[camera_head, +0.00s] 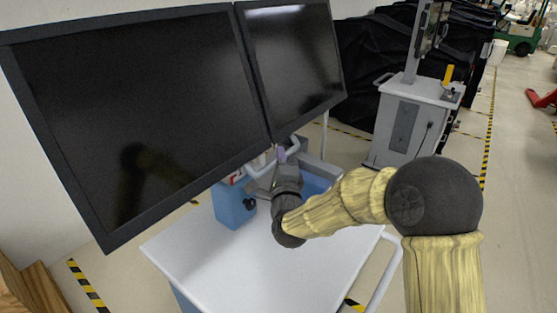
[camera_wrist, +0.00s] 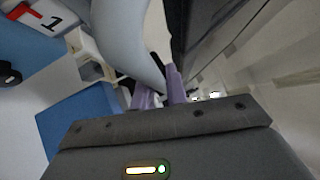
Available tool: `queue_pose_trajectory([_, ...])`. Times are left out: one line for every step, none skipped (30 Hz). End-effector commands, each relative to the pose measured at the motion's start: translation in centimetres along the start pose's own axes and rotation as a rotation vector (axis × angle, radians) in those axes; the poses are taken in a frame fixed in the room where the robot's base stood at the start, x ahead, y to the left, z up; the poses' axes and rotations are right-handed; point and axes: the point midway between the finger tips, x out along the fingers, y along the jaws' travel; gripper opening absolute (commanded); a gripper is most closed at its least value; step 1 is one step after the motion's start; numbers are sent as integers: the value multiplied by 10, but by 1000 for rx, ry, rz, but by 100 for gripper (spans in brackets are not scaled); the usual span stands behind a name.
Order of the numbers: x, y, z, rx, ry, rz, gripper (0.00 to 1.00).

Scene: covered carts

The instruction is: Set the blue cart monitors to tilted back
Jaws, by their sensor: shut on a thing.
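The blue cart carries two black monitors side by side, a left one (camera_head: 140,110) and a right one (camera_head: 292,65), above its white top (camera_head: 250,265) and blue post (camera_head: 233,206). I cannot tell their exact tilt. A light grey curved handle (camera_wrist: 122,32) runs below the monitors. My gripper (camera_head: 281,156) reaches under the inner monitor corners. In the wrist view, its purple fingertips (camera_wrist: 162,90) are shut on the end of this handle. The grip itself is partly hidden by the handle and my gripper body.
A grey cart (camera_head: 408,125) with its own upright screen and a yellow-topped item stands behind to the right, before black-covered carts (camera_head: 375,55). A label with a "1" (camera_wrist: 40,17) is on the blue cart. Open floor lies to the right. A wooden edge (camera_head: 35,290) is at lower left.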

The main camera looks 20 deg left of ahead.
Motion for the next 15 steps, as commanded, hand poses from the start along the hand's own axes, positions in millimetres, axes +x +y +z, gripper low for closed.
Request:
queue_pose_trajectory([0,-1,-2,-1,4,-3,0])
queue_pose_trajectory([0,-1,-2,0,4,-3,0])
queue_pose_trajectory([0,-1,-2,0,4,-4,0])
queue_pose_trajectory([0,-1,-2,0,3,-4,18])
queue_pose_trajectory([0,-1,-2,0,3,-3,23])
queue_pose_trajectory([0,-1,-1,0,3,-3,23])
queue_pose_trajectory([0,-1,-1,0,3,-3,23])
queue_pose_trajectory([0,-1,-1,0,2,-3,23])
queue_pose_trajectory([0,-1,-1,0,2,-2,23])
queue_pose_trajectory([0,0,-1,0,2,-2,23])
queue_pose_trajectory([0,0,-1,0,1,-2,23])
queue_pose_trajectory([0,0,0,1,1,-2,23])
queue_pose_trajectory([0,0,0,1,1,-2,23])
queue_pose_trajectory([0,0,0,1,1,-2,23])
queue_pose_trajectory([-1,0,0,1,1,-1,23])
